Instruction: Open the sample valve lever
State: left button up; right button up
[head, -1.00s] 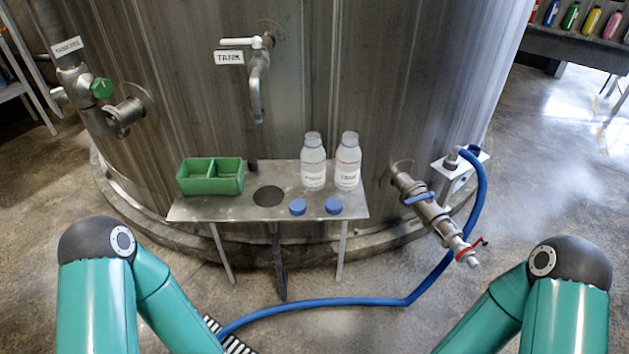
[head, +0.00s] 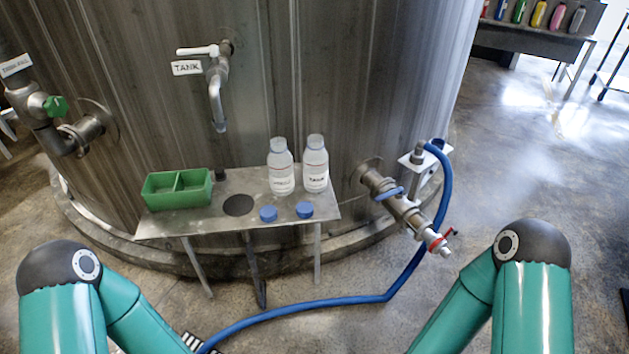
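A valve assembly (head: 405,212) sticks out from the tank at right. It has a blue handle (head: 389,194) near the tank and a small red lever (head: 437,242) near its outer end. Another tap labelled TANK (head: 216,95) is on the tank wall, with a white lever (head: 198,51) lying roughly level above its spout. The frame does not mark which lever is the sample valve's. My two teal arms show at the bottom left and bottom right, apart from the valves. Both grippers are out of view.
A metal shelf (head: 160,228) holds a green divided box (head: 177,190), two clear bottles (head: 281,167) (head: 316,164) and two blue caps (head: 268,213) (head: 305,209). A blue hose (head: 330,302) runs across the floor and up at right. A pipe with a green handle (head: 55,106) is at left.

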aim_at(214, 50)
jog(key=k, duration=1.3)
jog(key=u, duration=0.3)
jog(key=i, duration=0.65)
jog(key=u, duration=0.45)
jog(key=i, duration=1.15)
jog(key=z, duration=0.55)
